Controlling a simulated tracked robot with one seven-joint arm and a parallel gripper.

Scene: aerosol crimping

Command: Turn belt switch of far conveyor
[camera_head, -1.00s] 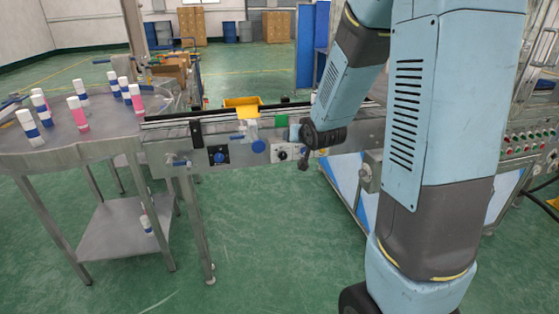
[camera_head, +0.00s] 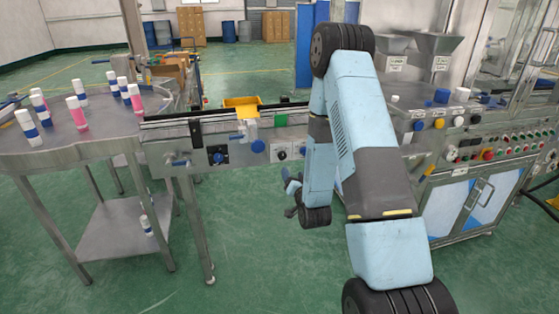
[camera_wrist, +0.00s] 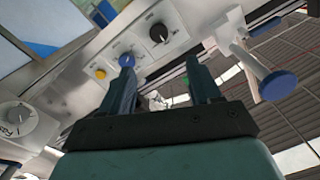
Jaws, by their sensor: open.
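The conveyor (camera_head: 195,128) runs from the round table to the machine. Its front side has a black plate with a blue knob (camera_head: 218,157), a blue handwheel (camera_head: 258,146) and a white plate with a black dial (camera_head: 282,154). My gripper (camera_head: 290,186) is in front of and below that white plate, apart from the conveyor. In the wrist view my gripper (camera_wrist: 158,66) is open and empty. Beyond its fingers are a black dial (camera_wrist: 158,34) on a white plate, a blue knob (camera_wrist: 126,60) and a yellow button (camera_wrist: 101,73). Which is the belt switch I cannot tell.
A round steel table (camera_head: 75,150) with several white, blue and pink cans stands at the left. A machine with a button panel (camera_head: 490,150) stands at the right. In the wrist view a blue-capped handwheel (camera_wrist: 278,86) is right of the fingers. Green floor lies free in front.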

